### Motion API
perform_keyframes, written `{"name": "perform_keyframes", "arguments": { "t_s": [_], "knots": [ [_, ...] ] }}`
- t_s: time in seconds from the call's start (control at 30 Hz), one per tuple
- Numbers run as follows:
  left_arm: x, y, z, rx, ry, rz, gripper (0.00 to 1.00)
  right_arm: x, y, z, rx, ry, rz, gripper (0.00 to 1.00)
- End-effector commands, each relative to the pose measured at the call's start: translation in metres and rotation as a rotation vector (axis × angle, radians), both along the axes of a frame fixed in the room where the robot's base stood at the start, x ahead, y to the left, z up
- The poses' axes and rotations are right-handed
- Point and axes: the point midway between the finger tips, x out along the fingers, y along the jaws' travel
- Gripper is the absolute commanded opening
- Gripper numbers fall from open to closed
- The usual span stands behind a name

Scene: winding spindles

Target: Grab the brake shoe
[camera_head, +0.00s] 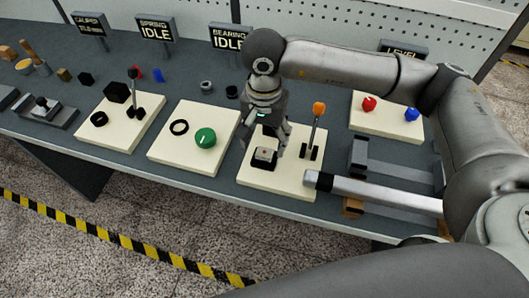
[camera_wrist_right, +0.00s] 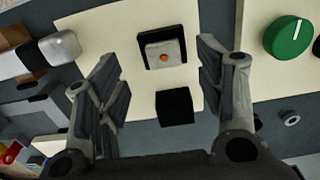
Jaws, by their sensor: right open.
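My right gripper (camera_head: 265,138) hangs over the cream board (camera_head: 281,185) below the BEARING sign, jaws apart and empty. A small grey block with an orange-red dot (camera_wrist_right: 164,54) sits in a black seat on this board; it also shows in the head view (camera_head: 264,153). In the wrist view it lies between the fingertips, with space on both sides. A plain black block (camera_wrist_right: 175,106) is on the same board, nearer the palm in that view. I cannot tell for certain which block is the brake shoe. My left gripper is out of view.
A lever with an orange knob (camera_head: 319,108) stands right of my right gripper. A green knob (camera_head: 205,138) and black ring (camera_head: 179,127) are on the board to the left. Red (camera_head: 369,103) and blue (camera_head: 412,113) knobs are on the far right board.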

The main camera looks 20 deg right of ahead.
Motion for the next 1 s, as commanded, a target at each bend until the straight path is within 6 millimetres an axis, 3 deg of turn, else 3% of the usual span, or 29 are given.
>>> {"name": "perform_keyframes", "arguments": {
  "t_s": [0.23, 0.5, 0.77, 1.0],
  "knots": [
    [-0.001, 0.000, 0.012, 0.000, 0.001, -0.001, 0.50, 0.001, 0.000, -0.018, 0.000, 0.004, -0.002, 0.62],
    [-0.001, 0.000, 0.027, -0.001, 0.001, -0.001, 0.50, 0.004, 0.000, -0.056, 0.001, 0.004, -0.001, 0.62],
    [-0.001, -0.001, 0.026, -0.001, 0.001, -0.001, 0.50, 0.004, 0.000, -0.062, 0.002, 0.000, 0.000, 0.62],
    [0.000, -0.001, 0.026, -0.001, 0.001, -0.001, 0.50, 0.004, 0.000, -0.062, 0.002, 0.000, 0.000, 0.35]
  ]
}}
